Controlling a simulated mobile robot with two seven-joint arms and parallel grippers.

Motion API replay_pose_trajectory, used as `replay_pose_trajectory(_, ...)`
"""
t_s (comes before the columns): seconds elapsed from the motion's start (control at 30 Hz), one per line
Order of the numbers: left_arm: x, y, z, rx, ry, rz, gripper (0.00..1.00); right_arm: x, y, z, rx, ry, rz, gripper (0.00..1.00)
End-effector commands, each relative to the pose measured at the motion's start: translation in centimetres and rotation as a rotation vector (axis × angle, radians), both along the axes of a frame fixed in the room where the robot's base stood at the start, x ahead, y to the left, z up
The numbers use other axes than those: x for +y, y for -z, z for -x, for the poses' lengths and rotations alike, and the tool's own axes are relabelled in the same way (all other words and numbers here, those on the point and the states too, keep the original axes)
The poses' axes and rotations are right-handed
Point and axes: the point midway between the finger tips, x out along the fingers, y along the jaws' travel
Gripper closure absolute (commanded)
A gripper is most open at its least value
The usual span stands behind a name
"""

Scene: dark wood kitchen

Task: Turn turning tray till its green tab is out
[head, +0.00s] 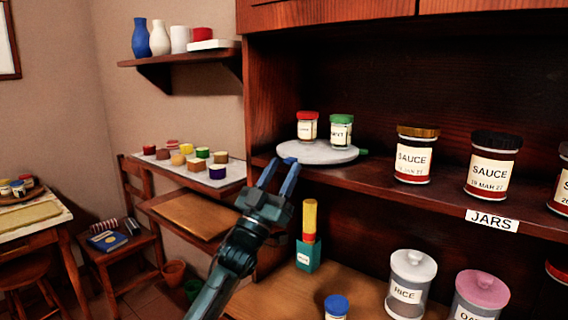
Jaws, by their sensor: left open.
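The turning tray (318,157) is a round pale grey disc on the left end of the cabinet shelf. A red-lidded jar (307,127) and a green-lidded jar (340,132) stand upright on it. A small green tab (363,152) sticks out at the tray's right edge, pointing right. My left gripper (278,172) is open, with two blue fingers pointing up at the tray's front left edge. I cannot tell whether a fingertip touches the rim. My right gripper is not in view.
Sauce jars (414,155) stand on the same shelf to the right, above a JARS label (492,220). Below are a yellow-topped bottle (308,221), a rice canister (411,283) and a blue-lidded jar (336,306). A side shelf (228,181) with small pots lies left.

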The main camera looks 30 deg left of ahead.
Motion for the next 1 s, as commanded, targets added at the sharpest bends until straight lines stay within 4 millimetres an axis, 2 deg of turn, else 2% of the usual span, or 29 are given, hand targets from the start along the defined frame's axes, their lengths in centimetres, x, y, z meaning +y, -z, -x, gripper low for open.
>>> replay_pose_trajectory(0.1, -0.03, -0.76, -0.66, -0.001, -0.001, -0.001, 0.58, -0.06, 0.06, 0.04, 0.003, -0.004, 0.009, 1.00)
replay_pose_trajectory(0.43, -0.07, -0.86, -0.90, 0.001, -0.001, -0.001, 0.58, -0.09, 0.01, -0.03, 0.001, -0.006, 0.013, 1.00)
replay_pose_trajectory(0.9, -0.07, -0.86, -0.87, 0.000, -0.001, -0.001, 0.96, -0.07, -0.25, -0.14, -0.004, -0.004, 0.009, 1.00)
replay_pose_trajectory(1.0, -0.07, -0.86, -0.87, 0.000, -0.001, -0.001, 1.00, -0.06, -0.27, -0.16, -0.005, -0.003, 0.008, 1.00)
